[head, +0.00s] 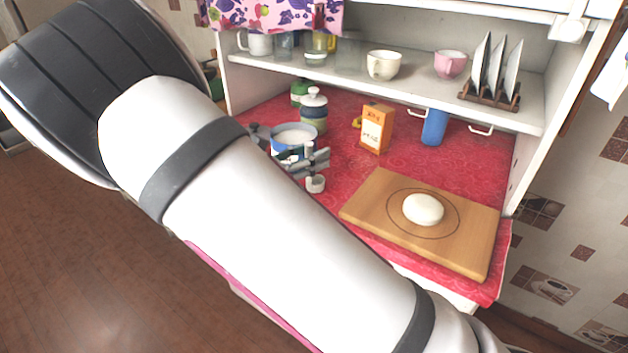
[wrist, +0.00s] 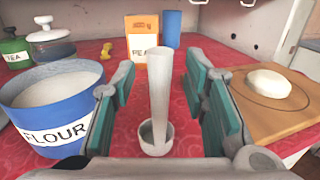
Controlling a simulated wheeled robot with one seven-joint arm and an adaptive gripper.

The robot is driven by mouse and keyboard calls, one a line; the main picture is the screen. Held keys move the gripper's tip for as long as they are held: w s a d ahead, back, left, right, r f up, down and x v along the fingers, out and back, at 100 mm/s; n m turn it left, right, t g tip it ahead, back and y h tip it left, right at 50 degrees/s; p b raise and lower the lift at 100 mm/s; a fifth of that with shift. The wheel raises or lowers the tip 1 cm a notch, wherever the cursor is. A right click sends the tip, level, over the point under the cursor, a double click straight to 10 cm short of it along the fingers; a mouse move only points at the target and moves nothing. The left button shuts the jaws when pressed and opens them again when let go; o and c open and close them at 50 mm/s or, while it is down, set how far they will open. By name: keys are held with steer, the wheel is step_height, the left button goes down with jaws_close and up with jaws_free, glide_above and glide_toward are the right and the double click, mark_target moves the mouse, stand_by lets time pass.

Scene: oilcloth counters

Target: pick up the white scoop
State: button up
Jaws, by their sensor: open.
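The white scoop (wrist: 157,100) stands on the red oilcloth with its handle pointing up and its small round cup at the bottom. In the head view its cup (head: 315,184) shows just below my gripper (head: 308,162). In the wrist view my gripper (wrist: 162,88) is open, with one green-padded finger on each side of the handle. Gaps show between the handle and both fingers, so it does not appear to be held. My arm hides part of the counter in the head view.
A blue flour tin (wrist: 52,110) stands close to the left finger. A wooden board (head: 370,207) with white dough (head: 423,209) lies at the right. An orange box (head: 377,128) and a blue cylinder (head: 434,127) stand behind. A shelf (head: 350,77) with cups overhangs the back.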

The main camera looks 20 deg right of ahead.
mark_target(308, 143)
jaws_close()
steer(key=shift+r, duration=0.15)
steer(key=shift+r, duration=0.65)
steer(key=shift+a+r, duration=0.2)
steer(key=shift+r, duration=0.9)
steer(key=s+r+v, duration=0.1)
steer(key=s+v, duration=0.1)
steer(key=v, duration=1.3)
